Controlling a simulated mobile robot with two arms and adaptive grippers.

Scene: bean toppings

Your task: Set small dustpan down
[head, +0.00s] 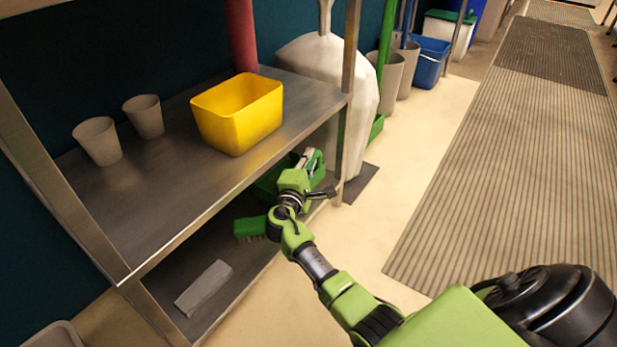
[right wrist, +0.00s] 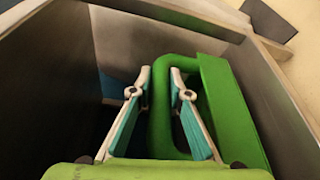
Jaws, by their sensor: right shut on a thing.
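The small green dustpan (right wrist: 232,105) fills the middle right of the right wrist view, with its looped handle between my fingers. My right gripper (right wrist: 161,75) is shut on that handle. In the head view my right gripper (head: 309,160) reaches in at the right end of the shelf unit, below the top shelf. Green parts of the dustpan (head: 268,182) show there, partly hidden by my wrist and the top shelf. I cannot tell whether the dustpan touches the lower shelf. My left gripper is not in view.
A yellow bin (head: 237,115) and two grey cups (head: 97,141) stand on the top shelf (head: 160,190). The lower shelf (head: 225,270) holds a green brush (head: 250,228) and a grey block (head: 203,288). A shelf post (head: 347,90) stands close to my gripper.

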